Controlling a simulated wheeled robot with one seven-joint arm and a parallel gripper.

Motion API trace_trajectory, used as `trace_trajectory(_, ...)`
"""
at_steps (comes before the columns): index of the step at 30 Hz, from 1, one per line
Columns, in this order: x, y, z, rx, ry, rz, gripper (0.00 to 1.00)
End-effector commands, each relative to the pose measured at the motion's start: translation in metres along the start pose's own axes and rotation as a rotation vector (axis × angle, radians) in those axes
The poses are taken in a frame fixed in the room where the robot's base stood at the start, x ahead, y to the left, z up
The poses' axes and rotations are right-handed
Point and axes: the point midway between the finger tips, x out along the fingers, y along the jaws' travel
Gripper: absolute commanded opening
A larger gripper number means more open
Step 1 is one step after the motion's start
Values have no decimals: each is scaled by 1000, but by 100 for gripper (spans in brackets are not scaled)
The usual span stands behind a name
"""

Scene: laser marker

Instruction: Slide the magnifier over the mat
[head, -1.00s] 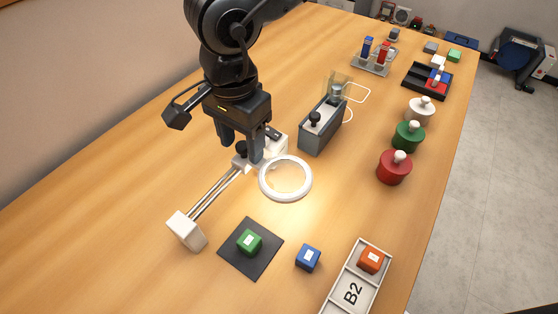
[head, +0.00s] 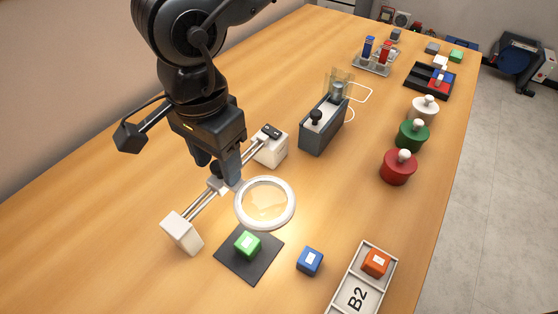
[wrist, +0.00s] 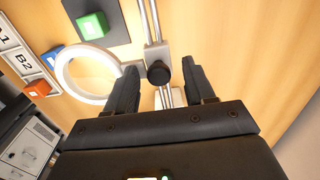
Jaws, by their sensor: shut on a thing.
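The magnifier (head: 239,203) is a white ring lens on a carriage that rides two metal rails (head: 198,208) between white end blocks. Its black knob (wrist: 158,73) shows between my fingers in the wrist view. My gripper (head: 222,176) is shut on the magnifier at its knob. The dark square mat (head: 268,254) lies in front of the ring, with a green cube (head: 247,245) on it. The ring's near edge reaches the mat's far edge in the head view, and the cube lies outside the ring. My fingers partly hide the carriage.
A blue cube (head: 310,261) sits right of the mat. A tray marked B2 (head: 347,308) holds an orange cube (head: 376,262). A grey box with a black lever (head: 318,140) stands behind the magnifier. Red, green and white knobbed pots line the right edge.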

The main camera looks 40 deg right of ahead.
Motion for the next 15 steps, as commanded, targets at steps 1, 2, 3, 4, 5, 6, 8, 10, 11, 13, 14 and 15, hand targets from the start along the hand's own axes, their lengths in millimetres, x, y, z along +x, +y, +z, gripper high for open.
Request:
trace_trajectory(1, 21, 3, -2, 4, 5, 13, 37)
trace_trajectory(2, 21, 3, 0, 4, 4, 13, 37)
trace_trajectory(3, 21, 3, 2, 5, 4, 14, 37)
trace_trajectory(4, 21, 3, 4, 5, 4, 14, 37)
trace_trajectory(5, 21, 3, 6, 5, 4, 14, 37)
trace_trajectory(6, 21, 3, 8, 5, 4, 14, 37)
trace_trajectory(8, 21, 3, 11, 5, 4, 14, 37)
trace_trajectory(10, 21, 3, 14, 5, 4, 14, 36)
trace_trajectory(11, 21, 3, 16, 6, 4, 14, 36)
trace_trajectory(13, 21, 3, 20, 6, 4, 14, 36)
trace_trajectory(14, 21, 3, 22, 6, 4, 14, 36)
trace_trajectory(15, 21, 4, 24, 5, 5, 14, 36)
